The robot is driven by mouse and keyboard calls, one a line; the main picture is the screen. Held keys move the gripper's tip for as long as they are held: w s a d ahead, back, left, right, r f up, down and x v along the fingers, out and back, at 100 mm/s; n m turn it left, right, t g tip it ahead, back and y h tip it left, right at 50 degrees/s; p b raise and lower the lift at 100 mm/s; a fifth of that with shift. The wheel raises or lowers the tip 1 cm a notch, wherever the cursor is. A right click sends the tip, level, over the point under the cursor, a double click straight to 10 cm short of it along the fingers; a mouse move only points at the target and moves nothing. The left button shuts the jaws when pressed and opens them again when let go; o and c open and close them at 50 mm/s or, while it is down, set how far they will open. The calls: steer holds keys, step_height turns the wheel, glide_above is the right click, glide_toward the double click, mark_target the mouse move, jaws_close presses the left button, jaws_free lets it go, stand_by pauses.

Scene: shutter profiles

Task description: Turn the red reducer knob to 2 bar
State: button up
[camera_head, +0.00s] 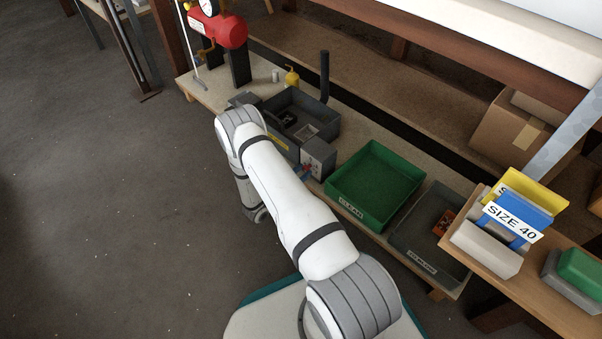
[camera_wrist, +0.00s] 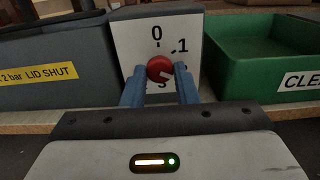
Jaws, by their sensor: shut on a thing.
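The red reducer knob (camera_wrist: 160,69) sits on a white dial plate (camera_wrist: 132,42) in the wrist view. The 0 is above the knob and the 1 is at its upper right. A digit below looks like a 3, partly covered. A pale mark on the knob points right and slightly down, below the 1. My gripper (camera_wrist: 160,75) is shut on the knob, with one blue finger on each side. The right finger covers the plate at the lower right, and no 2 shows there. In the head view the dial box (camera_head: 319,157) stands at the bench's front edge, with my arm before it.
A grey box (camera_wrist: 55,62) labelled "2 bar LID SHUT" stands left of the dial. A green bin (camera_wrist: 255,55) is close on its right. A grey tray (camera_head: 405,240) lies further right. A red tank (camera_head: 222,30) stands at the bench's far end.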

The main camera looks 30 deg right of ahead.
steer(key=shift+c, duration=1.1)
steer(key=shift+m, duration=0.3)
steer(key=o, duration=1)
steer(key=p+v, duration=0.2)
steer(key=v, duration=0.6)
steer(key=shift+p, duration=0.4)
